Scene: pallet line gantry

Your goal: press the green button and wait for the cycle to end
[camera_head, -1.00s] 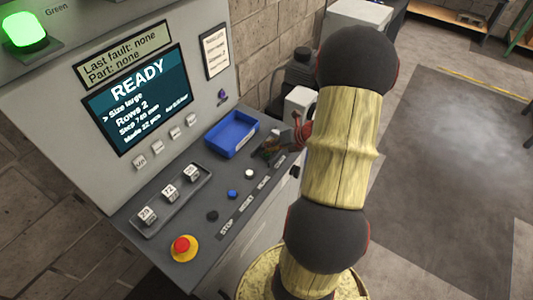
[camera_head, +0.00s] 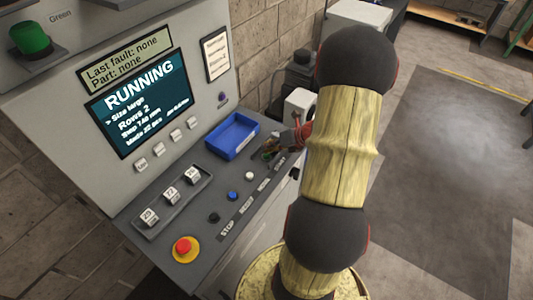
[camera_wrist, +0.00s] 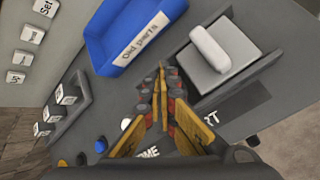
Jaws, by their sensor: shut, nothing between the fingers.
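My gripper (camera_head: 271,150) is shut and empty, with its fingertips down at the far end of the button row on the sloping console. In the wrist view the fingers (camera_wrist: 162,76) point at the panel beside a partly covered label ending in "RT". The green button is hidden behind the fingers, so I cannot tell whether they touch it. The console screen (camera_head: 139,103) reads "RUNNING". The green lamp (camera_head: 31,38) at the upper left is dark. White (camera_head: 249,176), blue (camera_head: 233,195) and black (camera_head: 214,217) buttons show in the row.
A red emergency stop (camera_head: 183,246) on a yellow base sits at the console's near end. A blue tray (camera_head: 232,135), labelled "Old parts" in the wrist view, lies beside my gripper. A rack of numbered blocks (camera_head: 172,203) stands left of the buttons.

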